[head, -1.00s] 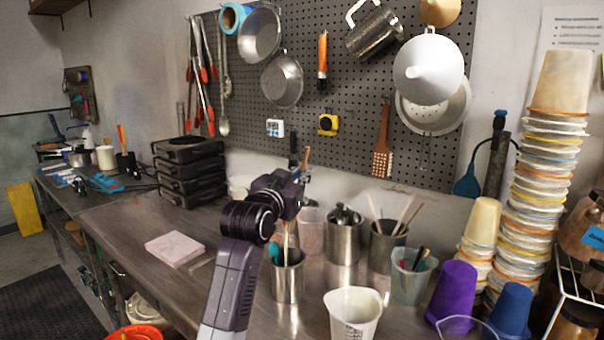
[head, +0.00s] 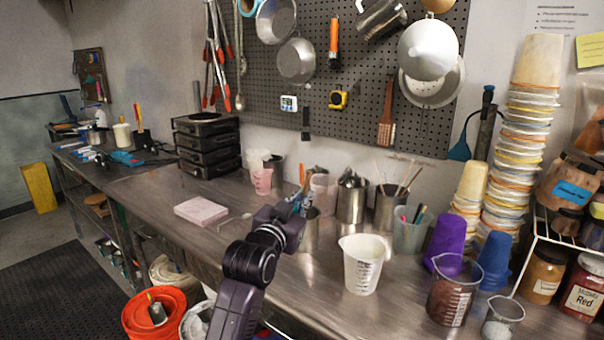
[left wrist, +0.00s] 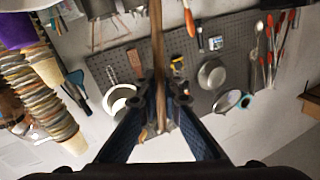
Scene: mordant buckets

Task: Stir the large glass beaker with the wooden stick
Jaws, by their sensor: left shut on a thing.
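The large glass beaker (head: 452,294) stands on the metal bench at the front right in the head view. It is clear, has printed marks, and looks dark reddish inside. My left gripper (head: 300,200) is over the bench, well to the left of the beaker, in front of the steel cups. In the left wrist view my left gripper (left wrist: 160,92) is shut on a wooden stick (left wrist: 157,50), which runs lengthwise between the fingers. In the head view the stick is mostly hidden by the gripper. My right gripper is out of view.
A white measuring cup (head: 363,264) stands between my left gripper and the beaker. Steel cups (head: 351,202), purple cups (head: 445,240) and tall stacked tubs (head: 530,150) line the back. A small glass (head: 502,316) is beside the beaker. The bench left of centre is mostly clear.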

